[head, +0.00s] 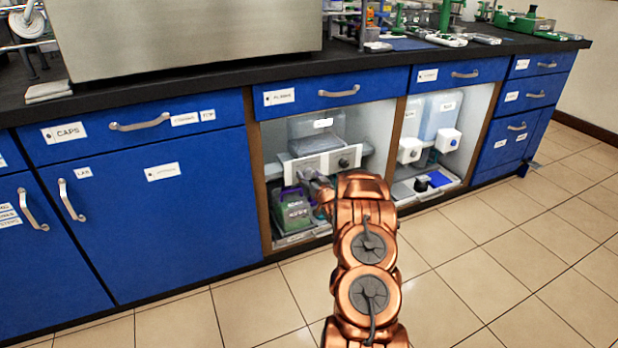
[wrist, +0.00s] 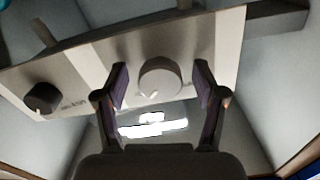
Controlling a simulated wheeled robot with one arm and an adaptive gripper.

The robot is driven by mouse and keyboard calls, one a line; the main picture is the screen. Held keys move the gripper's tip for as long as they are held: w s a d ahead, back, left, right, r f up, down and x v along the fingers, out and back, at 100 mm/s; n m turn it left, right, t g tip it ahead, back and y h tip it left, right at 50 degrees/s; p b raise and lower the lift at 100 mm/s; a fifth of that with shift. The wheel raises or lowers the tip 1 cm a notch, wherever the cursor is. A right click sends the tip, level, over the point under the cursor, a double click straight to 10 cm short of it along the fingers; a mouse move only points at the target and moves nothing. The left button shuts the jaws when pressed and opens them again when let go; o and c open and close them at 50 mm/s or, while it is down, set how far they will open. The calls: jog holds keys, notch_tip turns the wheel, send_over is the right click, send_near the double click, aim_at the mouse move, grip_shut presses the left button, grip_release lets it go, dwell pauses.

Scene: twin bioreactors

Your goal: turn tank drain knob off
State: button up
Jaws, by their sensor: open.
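In the head view, a light control panel (head: 326,161) spans the open bay under the counter, below a clear tank (head: 316,130). A dark knob (head: 344,163) sits on its right part. In the wrist view, a round grey knob (wrist: 160,77) with a white pointer mark is on the panel (wrist: 205,45). My gripper (wrist: 161,84) is open, with one finger on each side of this knob and small gaps visible. The dark knob (wrist: 41,97) is at the left, beside small lettering I cannot read surely. No readable drain label shows near the grey knob.
A green and purple box (head: 291,212) stands below the panel, close to my arm. Wooden bay edges flank the opening. A second bay (head: 425,190) with white containers is to the right. The tiled floor (head: 470,270) in front is clear.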

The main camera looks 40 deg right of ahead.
jog(key=c, duration=1.1)
jog(key=shift+c, duration=0.2)
